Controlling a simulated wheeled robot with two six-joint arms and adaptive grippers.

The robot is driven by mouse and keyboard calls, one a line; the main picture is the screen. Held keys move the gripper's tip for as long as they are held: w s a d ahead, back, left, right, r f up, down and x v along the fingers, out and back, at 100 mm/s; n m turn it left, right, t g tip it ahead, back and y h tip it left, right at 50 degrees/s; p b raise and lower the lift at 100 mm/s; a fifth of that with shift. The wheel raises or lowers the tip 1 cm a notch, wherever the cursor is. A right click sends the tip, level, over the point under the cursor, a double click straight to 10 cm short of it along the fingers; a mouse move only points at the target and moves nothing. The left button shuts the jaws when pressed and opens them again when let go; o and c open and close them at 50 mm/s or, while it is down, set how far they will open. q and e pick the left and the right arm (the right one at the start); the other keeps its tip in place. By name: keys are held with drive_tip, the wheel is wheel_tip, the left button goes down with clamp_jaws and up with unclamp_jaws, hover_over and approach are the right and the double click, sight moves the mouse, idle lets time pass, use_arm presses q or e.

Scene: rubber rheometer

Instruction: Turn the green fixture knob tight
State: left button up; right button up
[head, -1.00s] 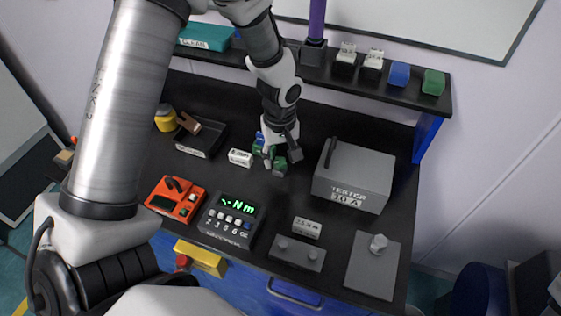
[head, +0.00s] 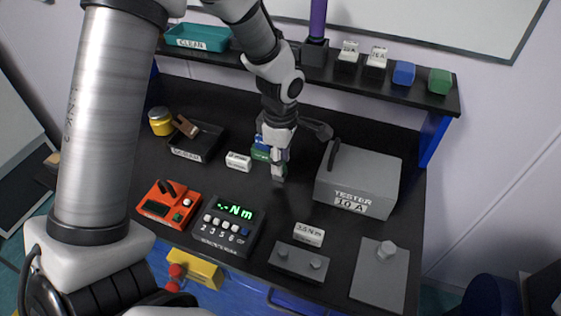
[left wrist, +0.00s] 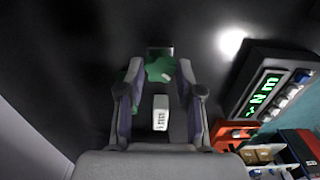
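The green star-shaped knob (left wrist: 159,69) shows in the left wrist view between the fingertips of my left gripper (left wrist: 160,72). The fingers stand apart on either side of it, with narrow gaps that look clear; contact is hard to judge. More green shows behind the left finger. In the head view the left gripper (head: 278,174) points down at the bench, beside the green fixture (head: 261,153), which it partly hides. The knob itself is not clear there. The torque display (head: 229,222) reads "-.-- Nm" in green. My right gripper is in neither view.
A white label block (head: 238,161) stands left of the fixture and a grey tester box (head: 357,181) right. An orange device (head: 166,204), a dark tray (head: 194,143) and a grey plate (head: 379,272) are also on the bench. A shelf (head: 330,75) runs behind.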

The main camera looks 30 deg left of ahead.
use_arm(q)
clamp_jaws()
drive_tip(key=m+p, duration=0.2)
drive_tip(key=m, duration=0.1)
drive_tip(key=shift+s+r, duration=0.1)
drive_tip(key=shift+r, duration=0.2)
drive_tip(key=shift+f+m+p, duration=0.15)
drive_tip(key=shift+m+p, duration=0.15)
drive_tip(key=shift+m, duration=0.3)
drive_tip(key=shift+f+m, duration=0.25)
drive_tip(key=shift+m, duration=0.05)
drive_tip(key=o, duration=1)
unclamp_jaws()
drive_tip(key=shift+c, duration=0.2)
wheel_tip(320, 180, up, 7)
drive_tip(key=p, duration=0.5)
drive_tip(key=shift+r+p, duration=0.2)
drive_tip(key=shift+p, duration=0.2)
drive_tip(key=shift+f, duration=0.1)
